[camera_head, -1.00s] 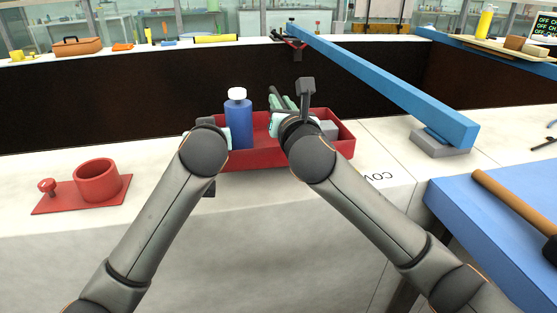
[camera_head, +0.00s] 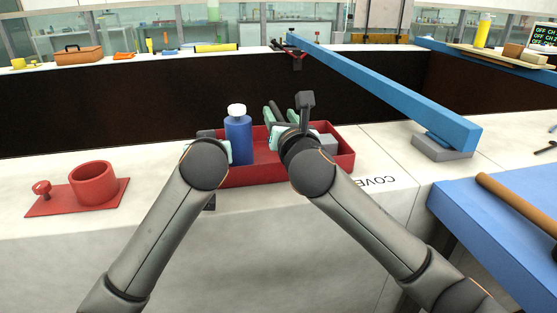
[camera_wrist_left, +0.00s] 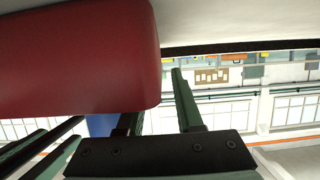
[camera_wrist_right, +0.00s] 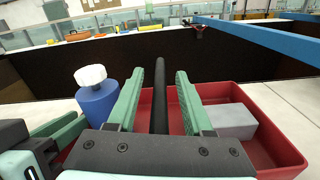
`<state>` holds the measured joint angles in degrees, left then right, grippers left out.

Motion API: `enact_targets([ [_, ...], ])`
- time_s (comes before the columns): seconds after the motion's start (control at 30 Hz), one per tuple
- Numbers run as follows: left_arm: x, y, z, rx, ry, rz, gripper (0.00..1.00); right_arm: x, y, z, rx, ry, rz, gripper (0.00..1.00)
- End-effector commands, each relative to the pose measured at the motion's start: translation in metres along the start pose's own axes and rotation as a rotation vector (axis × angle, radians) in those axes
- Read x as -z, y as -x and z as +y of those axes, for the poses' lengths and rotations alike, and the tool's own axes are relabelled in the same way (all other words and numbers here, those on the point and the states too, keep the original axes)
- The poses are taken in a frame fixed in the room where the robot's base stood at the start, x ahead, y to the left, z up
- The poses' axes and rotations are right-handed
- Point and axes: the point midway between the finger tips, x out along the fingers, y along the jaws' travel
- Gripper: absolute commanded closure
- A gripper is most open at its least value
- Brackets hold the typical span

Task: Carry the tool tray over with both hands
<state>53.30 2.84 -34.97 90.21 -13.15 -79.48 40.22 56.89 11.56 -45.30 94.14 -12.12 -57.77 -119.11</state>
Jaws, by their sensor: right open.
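The red tool tray (camera_head: 262,172) is at the front edge of the white counter in the head view; I cannot tell whether it rests on it. It holds a blue bottle with a white cap (camera_head: 238,138) and a grey block (camera_wrist_right: 232,120). My left gripper is at the tray's left end; in the left wrist view its fingers (camera_wrist_left: 160,110) are apart, one partly hidden behind the tray's red wall (camera_wrist_left: 80,60). My right gripper (camera_wrist_right: 158,100) is open above the tray's inside, with a dark rod (camera_wrist_right: 160,90) between its fingers. The wrists hide parts of the tray.
A red base with a ring (camera_head: 93,182) and knob stands left on the counter. A blue beam (camera_head: 390,85) on a grey foot (camera_head: 441,148) runs behind and right. A blue table (camera_head: 500,215) with a brown-handled tool is at right. Counter between ring and tray is clear.

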Motion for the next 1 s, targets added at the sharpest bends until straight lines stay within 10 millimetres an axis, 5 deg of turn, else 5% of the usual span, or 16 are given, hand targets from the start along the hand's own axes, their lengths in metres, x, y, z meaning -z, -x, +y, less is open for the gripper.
enact_targets([
  [0.17,0.001,0.014,0.001,-0.002,0.0,0.003,0.65,0.001,0.0,-0.001,0.001,0.0,0.001,0.49],
  [0.7,0.0,0.109,0.001,-0.003,0.0,0.0,0.65,0.001,0.0,-0.001,0.002,0.001,0.001,0.49],
  [1.0,-0.001,0.12,0.0,-0.001,0.0,-0.001,0.65,0.0,0.011,-0.001,0.0,0.001,-0.001,0.49],
])
